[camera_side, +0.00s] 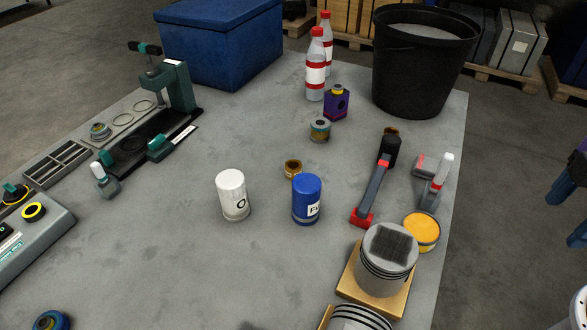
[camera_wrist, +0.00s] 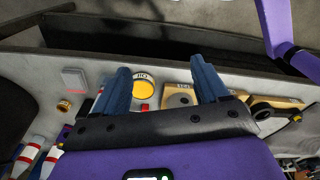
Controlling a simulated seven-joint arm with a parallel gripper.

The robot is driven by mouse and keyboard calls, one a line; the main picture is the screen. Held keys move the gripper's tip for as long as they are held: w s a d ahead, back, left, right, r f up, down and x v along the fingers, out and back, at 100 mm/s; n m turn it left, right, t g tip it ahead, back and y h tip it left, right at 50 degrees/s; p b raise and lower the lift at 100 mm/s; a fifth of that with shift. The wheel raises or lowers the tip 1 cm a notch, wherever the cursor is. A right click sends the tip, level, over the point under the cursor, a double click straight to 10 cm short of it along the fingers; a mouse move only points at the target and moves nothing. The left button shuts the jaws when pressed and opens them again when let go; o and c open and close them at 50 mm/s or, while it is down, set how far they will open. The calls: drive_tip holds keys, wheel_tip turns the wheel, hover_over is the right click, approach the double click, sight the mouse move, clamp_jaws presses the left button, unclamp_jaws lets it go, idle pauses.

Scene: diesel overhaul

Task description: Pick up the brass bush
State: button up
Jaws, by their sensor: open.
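A small brass-coloured ring (camera_side: 293,168) stands on the grey table behind the blue canister in the side view. A second brownish round piece (camera_side: 391,132) is partly hidden by the black end of a red-and-grey tool. A small brass piece (camera_wrist: 64,105) shows at the left in the wrist view; I cannot tell for sure which of these is the brass bush. My gripper (camera_side: 562,220) is at the right edge of the side view, off the table's right side. In the wrist view its two blue fingers (camera_wrist: 161,88) are wide apart with nothing held between them.
A blue canister (camera_side: 307,200) and a white canister (camera_side: 233,195) stand near the ring. The red-and-grey tool (camera_side: 371,192), a yellow tin (camera_side: 422,231) and a piston (camera_side: 386,262) line the right side. A black bucket (camera_side: 418,75) stands at the back right. The table's front middle is clear.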

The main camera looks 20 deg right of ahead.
drive_tip(key=w+a+r+m+g+y, duration=0.1)
drive_tip(key=w+a+m+g+y, duration=0.15)
drive_tip(key=w+a+m, duration=0.65)
drive_tip(key=w+a+r+m+g+y, duration=0.2)
drive_tip(key=w+a+m+y, duration=0.25)
drive_tip(key=a+m, duration=0.4)
drive_tip(key=w+a+m+t+y, duration=0.1)
drive_tip(key=w+a+m+y, duration=0.2)
drive_tip(key=w, duration=0.4)
drive_tip(key=w+a+m+t+y, duration=0.1)
drive_tip(key=w+a+m+t, duration=0.1)
drive_tip(key=w+a+m, duration=0.3)
drive_tip(key=w+d+f+m+t+y, duration=0.1)
drive_tip(key=w+d+m+t, duration=0.1)
drive_tip(key=w+m, duration=0.35)
drive_tip(key=w+d+f+m+t+y, duration=0.1)
drive_tip(key=w+m+t, duration=0.1)
drive_tip(key=w, duration=0.7)
approach(296, 165)
drive_tip(key=a, duration=0.2)
drive_tip(key=shift+w+a, duration=0.25)
drive_tip(key=shift+a, duration=0.15)
drive_tip(key=shift+a+f, duration=0.2)
drive_tip(key=shift+f, duration=0.45)
drive_tip(key=shift+x, duration=3.6)
drive_tip(key=shift+w, duration=0.15)
